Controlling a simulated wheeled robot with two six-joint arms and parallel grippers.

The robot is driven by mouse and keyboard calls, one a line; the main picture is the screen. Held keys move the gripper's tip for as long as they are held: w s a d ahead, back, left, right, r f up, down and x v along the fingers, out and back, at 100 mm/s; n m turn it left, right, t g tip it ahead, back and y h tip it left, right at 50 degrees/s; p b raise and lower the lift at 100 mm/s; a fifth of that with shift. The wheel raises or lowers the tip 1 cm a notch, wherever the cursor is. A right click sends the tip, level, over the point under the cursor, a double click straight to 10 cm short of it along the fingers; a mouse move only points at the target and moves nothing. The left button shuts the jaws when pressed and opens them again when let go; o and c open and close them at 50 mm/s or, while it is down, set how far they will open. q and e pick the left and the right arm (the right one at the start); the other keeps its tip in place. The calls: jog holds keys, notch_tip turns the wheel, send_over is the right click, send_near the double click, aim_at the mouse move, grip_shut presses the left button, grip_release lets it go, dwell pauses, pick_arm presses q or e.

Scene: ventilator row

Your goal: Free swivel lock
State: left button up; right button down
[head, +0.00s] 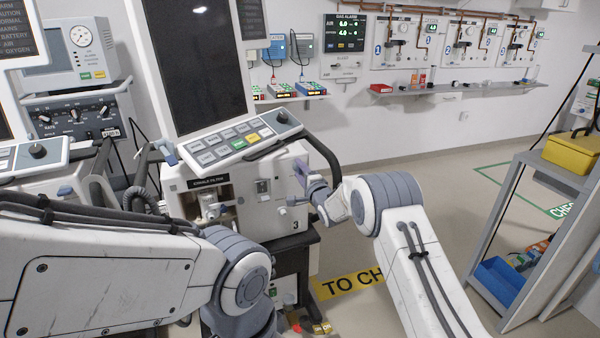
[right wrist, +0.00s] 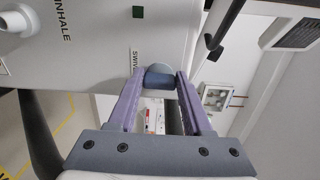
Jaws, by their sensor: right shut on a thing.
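The ventilator (head: 265,215) marked 3 stands in the middle of the head view, under a dark screen and a keypad. The swivel lock (right wrist: 160,77) is a blue-grey knob on the ventilator's side, beside lettering that begins "SWIV" in the right wrist view. My right gripper (right wrist: 158,88) has its two purple fingers on either side of the knob, shut on it. In the head view my right gripper (head: 302,174) is at the ventilator's right side, and the knob is hidden there. My left arm crosses the lower left; its gripper does not show.
An opening labelled exhale filter (head: 212,202) is in the ventilator's front. Another ventilator (head: 75,110) stands at the left. A grey shelf cart (head: 530,220) with a yellow case (head: 572,152) and a blue bin (head: 500,281) is at the right. The floor between is clear.

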dwell(0.3)
jog(key=shift+c, duration=1.6)
grip_release()
jog(key=shift+s, duration=0.1)
jog(key=v, duration=1)
jog(key=shift+s, duration=0.15)
